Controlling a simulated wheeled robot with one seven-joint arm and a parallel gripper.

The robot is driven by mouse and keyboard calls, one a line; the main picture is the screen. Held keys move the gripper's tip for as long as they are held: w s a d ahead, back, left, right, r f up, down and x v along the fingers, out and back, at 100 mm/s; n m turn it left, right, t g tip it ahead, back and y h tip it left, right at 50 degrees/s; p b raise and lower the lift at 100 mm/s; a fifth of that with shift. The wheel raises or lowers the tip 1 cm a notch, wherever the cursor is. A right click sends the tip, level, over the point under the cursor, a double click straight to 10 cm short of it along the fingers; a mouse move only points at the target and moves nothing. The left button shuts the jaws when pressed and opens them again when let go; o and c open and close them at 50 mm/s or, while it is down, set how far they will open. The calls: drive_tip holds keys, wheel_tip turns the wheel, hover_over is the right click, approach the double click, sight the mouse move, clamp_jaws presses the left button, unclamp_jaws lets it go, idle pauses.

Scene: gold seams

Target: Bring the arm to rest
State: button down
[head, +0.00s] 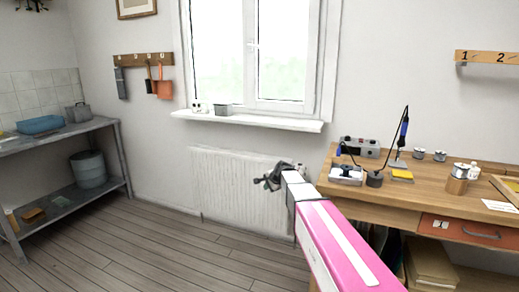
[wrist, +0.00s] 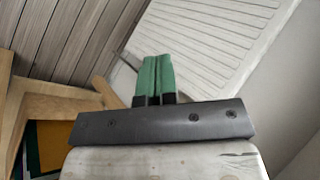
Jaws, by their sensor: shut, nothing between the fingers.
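My arm (head: 335,245), pink and white, reaches out from the lower right in the head view, at the left end of the workbench. My gripper (head: 271,178) is at its far end, in front of the white radiator. In the wrist view my gripper (wrist: 155,75) shows two green fingers side by side, shut against each other with nothing between them. The fingers point toward the floor and the radiator.
The wooden workbench (head: 345,208) stands right of my arm, with a soldering station (head: 360,146) and several small containers on it. The radiator (head: 235,185) is under the window sill (head: 250,121). A grey metal shelf (head: 60,136) stands left. Floor (head: 150,245) between is clear.

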drive_tip(key=s+d+f+n+g+h, duration=0.1)
drive_tip(key=s+d+f+n+g, duration=0.1)
drive_tip(key=s, duration=0.9)
drive_tip(key=s+d+f+n+g+h, duration=0.2)
drive_tip(key=s+d+f+n, duration=0.3)
drive_tip(key=s+d, duration=0.3)
drive_tip(key=s+d+f+n+g+h, duration=0.1)
drive_tip(key=s+d+f, duration=0.4)
drive_tip(key=s, duration=0.9)
drive_tip(key=n+g, duration=0.1)
drive_tip(key=n, duration=0.1)
drive_tip(key=shift+s+f+n+h, duration=0.15)
drive_tip(key=shift+s+n+h, duration=0.15)
drive_tip(key=shift+n+h, duration=0.1)
